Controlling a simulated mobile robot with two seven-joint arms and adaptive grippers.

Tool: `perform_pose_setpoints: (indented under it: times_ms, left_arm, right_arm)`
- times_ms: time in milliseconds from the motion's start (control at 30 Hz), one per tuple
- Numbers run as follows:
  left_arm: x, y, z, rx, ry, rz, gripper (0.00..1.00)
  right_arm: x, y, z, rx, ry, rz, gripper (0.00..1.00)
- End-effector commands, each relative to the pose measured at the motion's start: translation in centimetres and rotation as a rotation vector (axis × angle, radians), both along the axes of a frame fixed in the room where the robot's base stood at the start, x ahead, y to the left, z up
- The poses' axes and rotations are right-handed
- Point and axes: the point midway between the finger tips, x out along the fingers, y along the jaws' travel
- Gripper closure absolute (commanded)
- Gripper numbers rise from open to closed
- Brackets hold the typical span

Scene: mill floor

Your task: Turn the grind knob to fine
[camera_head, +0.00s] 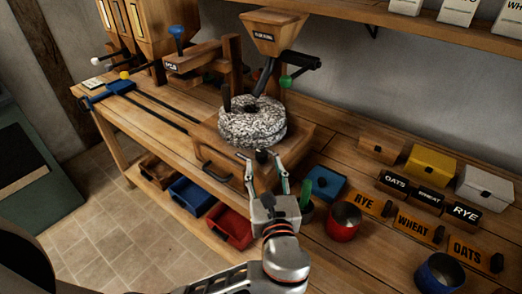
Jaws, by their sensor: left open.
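The mill has a pair of speckled grey millstones (252,125) on a wooden base, with a wooden hopper (274,30) above. A small dark knob (262,157) sits on the front of the base, below the stones; it looks like the grind knob, but no fine or coarse marks are readable. My left gripper (259,158) is open, its fingers spread to either side of this knob. I cannot tell whether they touch it. My right gripper is not in view.
Right of the gripper stand a red cup (343,222), a blue box (326,183) and orange RYE, WHEAT and OATS signs (416,226). A blue pot (439,272) is at lower right. A green-knobbed handle (287,82) projects beside the hopper. Blue (190,195) and red bins (229,226) sit below.

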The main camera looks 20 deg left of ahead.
Motion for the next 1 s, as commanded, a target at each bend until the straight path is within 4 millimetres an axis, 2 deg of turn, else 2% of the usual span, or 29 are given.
perform_pose_setpoints:
  times_ms: [100,300,467,700,733,867,1000]
  left_arm:
    - [1.9,0.9,0.2,0.001,-0.003,0.002,0.59]
    - [4.1,2.0,0.1,0.000,-0.001,0.001,0.59]
    - [4.9,2.3,0.0,-0.001,0.000,0.000,0.59]
    - [5.0,2.4,0.0,-0.003,0.001,0.000,0.59]
    - [5.0,2.4,0.0,-0.003,0.001,0.000,0.61]
    - [5.0,2.4,0.0,-0.003,0.001,0.000,0.95]
    - [5.0,2.4,0.0,-0.003,0.001,0.000,0.98]
  right_arm:
    - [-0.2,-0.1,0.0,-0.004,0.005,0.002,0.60]
    - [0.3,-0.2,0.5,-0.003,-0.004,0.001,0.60]
    - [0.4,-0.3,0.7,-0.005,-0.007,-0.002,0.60]
    - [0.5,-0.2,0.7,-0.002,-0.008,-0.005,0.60]
    - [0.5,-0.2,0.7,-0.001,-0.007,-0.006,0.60]
    - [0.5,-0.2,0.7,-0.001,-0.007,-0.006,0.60]
    - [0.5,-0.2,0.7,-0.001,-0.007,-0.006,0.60]
